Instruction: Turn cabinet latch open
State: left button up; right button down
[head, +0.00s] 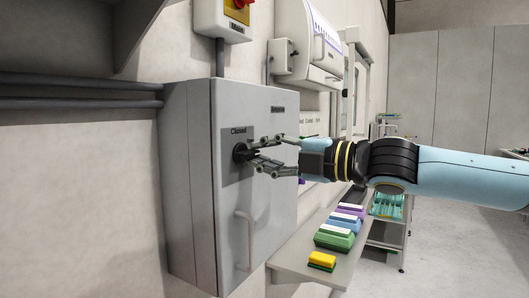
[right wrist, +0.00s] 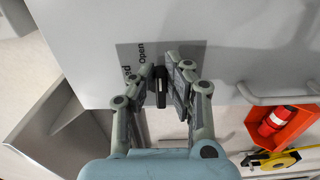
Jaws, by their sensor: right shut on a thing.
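The grey cabinet (head: 190,190) hangs on the wall at the left of the head view, its door closed. The black latch (head: 239,152) sits on a dark plate (head: 237,172) labelled "Closed" at the upper left of the door. In the right wrist view the latch (right wrist: 161,86) lies between the fingertips, beside the plate's "Open" label (right wrist: 142,54). My right gripper (head: 257,151) reaches in from the right and is shut on the latch. The wrist view shows its two fingers (right wrist: 164,75) on either side of the latch. My left gripper is out of view.
A door handle (head: 252,238) stands out below the latch. A bench (head: 283,262) with several coloured boxes runs to the right under my arm.

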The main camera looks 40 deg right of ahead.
dwell(0.4)
jog(key=c, duration=1.4)
grip_release()
jog(key=shift+o, duration=0.2)
